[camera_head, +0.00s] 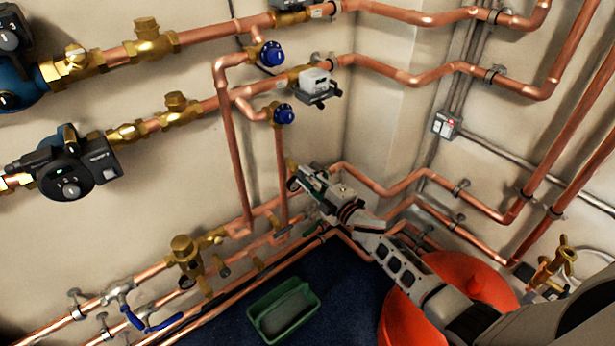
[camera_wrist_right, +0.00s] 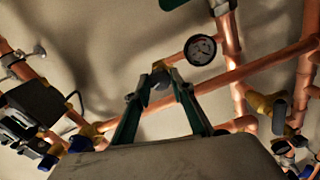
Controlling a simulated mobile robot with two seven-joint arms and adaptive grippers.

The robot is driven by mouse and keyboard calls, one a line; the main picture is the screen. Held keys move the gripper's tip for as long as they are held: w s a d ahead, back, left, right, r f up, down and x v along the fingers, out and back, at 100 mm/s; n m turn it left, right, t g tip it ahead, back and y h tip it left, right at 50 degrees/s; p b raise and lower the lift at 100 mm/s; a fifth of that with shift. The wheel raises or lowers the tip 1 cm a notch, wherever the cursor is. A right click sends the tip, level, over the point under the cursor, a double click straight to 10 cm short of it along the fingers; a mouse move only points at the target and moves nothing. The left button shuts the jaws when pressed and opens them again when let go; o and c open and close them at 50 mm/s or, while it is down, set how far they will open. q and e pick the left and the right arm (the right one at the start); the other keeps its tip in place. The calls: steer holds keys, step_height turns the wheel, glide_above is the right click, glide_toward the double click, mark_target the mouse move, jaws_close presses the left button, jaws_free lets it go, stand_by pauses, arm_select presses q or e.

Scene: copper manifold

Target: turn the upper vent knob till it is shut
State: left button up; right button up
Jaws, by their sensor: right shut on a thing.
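My right gripper (camera_head: 304,178) reaches in from the lower right in the head view, to the pipes near the wall corner. In the right wrist view its two green-edged fingers (camera_wrist_right: 160,92) converge and are shut on a small grey knob (camera_wrist_right: 160,78) with brass (camera_wrist_right: 158,65) just behind it. This appears to be the upper vent knob. The fingertips hide part of it, and its turn position cannot be read. In the head view the arm hides the knob. My left gripper is in neither view.
A round gauge (camera_wrist_right: 200,50) sits close beside the fingers. Copper pipes (camera_wrist_right: 245,72) run behind them. Two blue knobs (camera_head: 271,54) (camera_head: 284,114) are on the pipes above. A green tray (camera_head: 284,311) and a red rounded object (camera_head: 462,285) are below, near my arm.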

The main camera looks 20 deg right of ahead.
steer(key=m+p, duration=0.1)
steer(key=m, duration=0.3)
steer(key=shift+r, duration=0.1)
steer(key=shift+m, duration=0.3)
stand_by(0.4)
steer(key=o, duration=1.1)
steer(key=shift+s, duration=0.1)
